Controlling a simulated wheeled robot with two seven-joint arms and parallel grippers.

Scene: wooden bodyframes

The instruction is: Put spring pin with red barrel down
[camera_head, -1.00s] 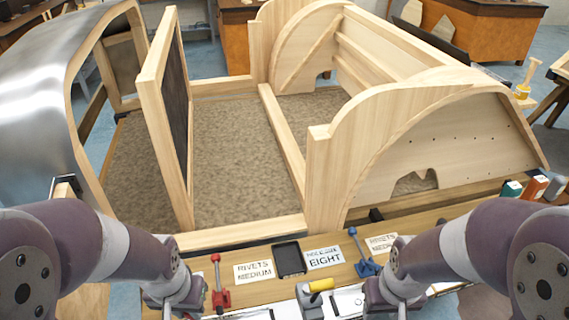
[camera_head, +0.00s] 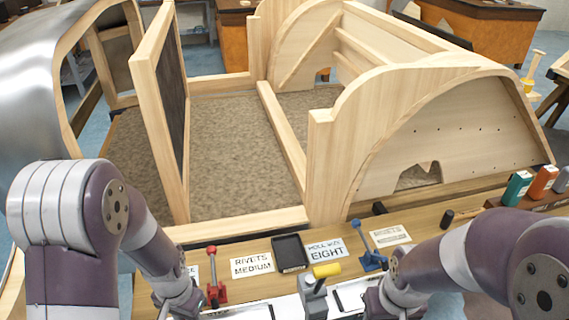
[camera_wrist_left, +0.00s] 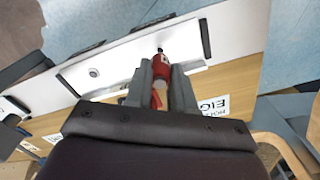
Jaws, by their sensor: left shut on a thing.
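In the left wrist view my left gripper (camera_wrist_left: 161,82) is shut on the red-barrelled spring pin (camera_wrist_left: 158,70). A short dark tip sticks out past the barrel, over or near a white panel (camera_wrist_left: 120,62). I cannot tell whether the pin touches the surface. In the head view my left gripper (camera_head: 178,304) is low at the left of the bench front, and its fingertips and the pin are hard to make out. My right gripper (camera_head: 396,300) is at the lower right, with its fingers hidden.
The large wooden bodyframe (camera_head: 318,165) rises behind.

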